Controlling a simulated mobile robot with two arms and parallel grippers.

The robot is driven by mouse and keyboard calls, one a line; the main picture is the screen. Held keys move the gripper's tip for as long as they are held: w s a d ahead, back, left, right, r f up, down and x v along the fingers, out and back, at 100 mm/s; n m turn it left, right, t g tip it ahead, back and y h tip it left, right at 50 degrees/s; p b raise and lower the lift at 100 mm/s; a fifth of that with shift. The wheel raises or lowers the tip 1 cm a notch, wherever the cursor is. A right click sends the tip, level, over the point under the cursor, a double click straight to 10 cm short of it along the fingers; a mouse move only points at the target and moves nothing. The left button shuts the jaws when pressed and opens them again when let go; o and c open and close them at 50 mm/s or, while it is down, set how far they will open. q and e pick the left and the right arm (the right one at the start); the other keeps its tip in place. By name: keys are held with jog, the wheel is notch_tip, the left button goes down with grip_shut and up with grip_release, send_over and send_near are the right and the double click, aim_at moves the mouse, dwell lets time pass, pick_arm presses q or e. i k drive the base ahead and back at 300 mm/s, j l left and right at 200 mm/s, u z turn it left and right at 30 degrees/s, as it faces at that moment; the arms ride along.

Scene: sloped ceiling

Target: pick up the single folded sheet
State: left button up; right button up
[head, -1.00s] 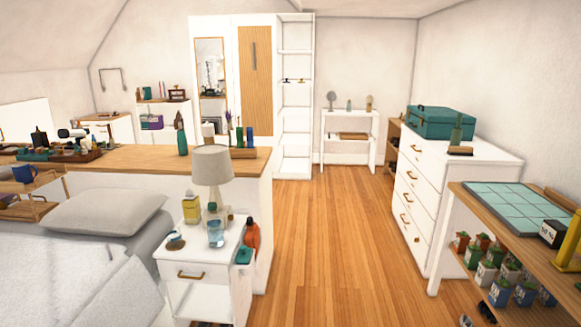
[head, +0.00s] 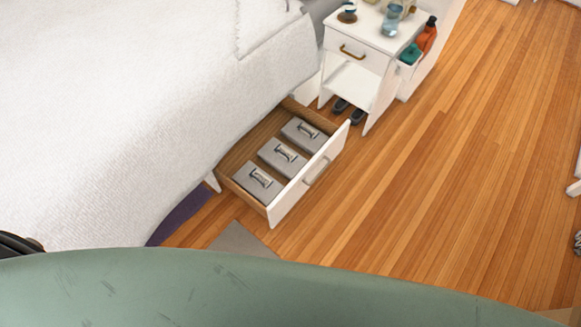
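An open drawer (head: 313,172) juts from under the bed. Three grey, folded-looking bundles lie in it in a row: a near one (head: 249,188), a middle one (head: 272,163) and a far one (head: 295,139). I cannot tell which thing is the single folded sheet. A flat grey piece (head: 240,241) lies on the floor in front of the drawer, its lower part hidden by my green body. Neither gripper shows.
The white bed (head: 130,110) fills the left. A white nightstand (head: 372,62) with bottles stands beyond the drawer, with dark shoes (head: 348,110) under it. Something purple (head: 185,214) shows under the bed edge. The wooden floor (head: 440,200) to the right is largely clear.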

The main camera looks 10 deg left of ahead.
aim_at(303, 134)
jog(key=i+l+u, duration=0.2)
jog(key=l+u, duration=0.15)
jog(key=i+l+u, duration=0.1)
jog(key=l+u, duration=0.2)
jog(key=l, duration=0.2)
jog(key=l+u, duration=0.35)
jog(key=l, duration=0.15)
jog(key=i, duration=0.05)
